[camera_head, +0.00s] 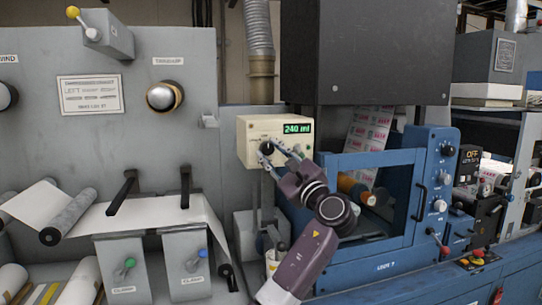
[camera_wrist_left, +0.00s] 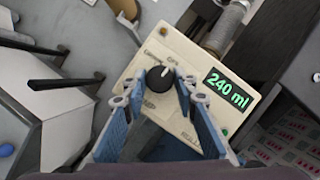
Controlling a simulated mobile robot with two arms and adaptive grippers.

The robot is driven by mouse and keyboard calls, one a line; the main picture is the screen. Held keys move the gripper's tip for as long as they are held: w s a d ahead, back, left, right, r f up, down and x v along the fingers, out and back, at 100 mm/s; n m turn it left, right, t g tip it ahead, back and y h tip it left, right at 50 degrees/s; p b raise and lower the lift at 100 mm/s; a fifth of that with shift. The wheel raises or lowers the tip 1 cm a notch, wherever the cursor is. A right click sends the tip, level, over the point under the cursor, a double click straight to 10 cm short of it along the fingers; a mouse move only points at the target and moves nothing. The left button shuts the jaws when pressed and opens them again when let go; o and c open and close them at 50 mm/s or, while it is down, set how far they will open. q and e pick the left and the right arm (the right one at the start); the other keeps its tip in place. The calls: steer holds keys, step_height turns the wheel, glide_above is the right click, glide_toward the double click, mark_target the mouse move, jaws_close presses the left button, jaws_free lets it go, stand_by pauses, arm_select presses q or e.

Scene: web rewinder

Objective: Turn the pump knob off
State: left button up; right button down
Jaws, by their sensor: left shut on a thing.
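The pump is a cream box (camera_head: 250,130) on the machine, with a green display (camera_head: 298,128) reading 240 ml; the display also shows in the left wrist view (camera_wrist_left: 226,90). Its round black knob (camera_wrist_left: 160,79) sits on the front face, left of the display; small labels around it are too blurred to read surely. My left gripper (camera_head: 268,152) reaches the box from the lower right. In the left wrist view its blue fingers (camera_wrist_left: 160,84) are on either side of the knob, shut on it. My right gripper is not in view.
A blue machine frame (camera_head: 340,165) with an open window stands right of the box. A dark cabinet (camera_head: 370,55) hangs above it. A grey panel (camera_head: 40,140) with a metal knob (camera_head: 164,97) and black levers is at left. A ribbed hose (camera_head: 258,30) rises behind the box.

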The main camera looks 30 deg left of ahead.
arm_select(q)
steer(key=o, duration=1.2)
steer(key=shift+c, duration=0.2)
steer(key=v, duration=1.2)
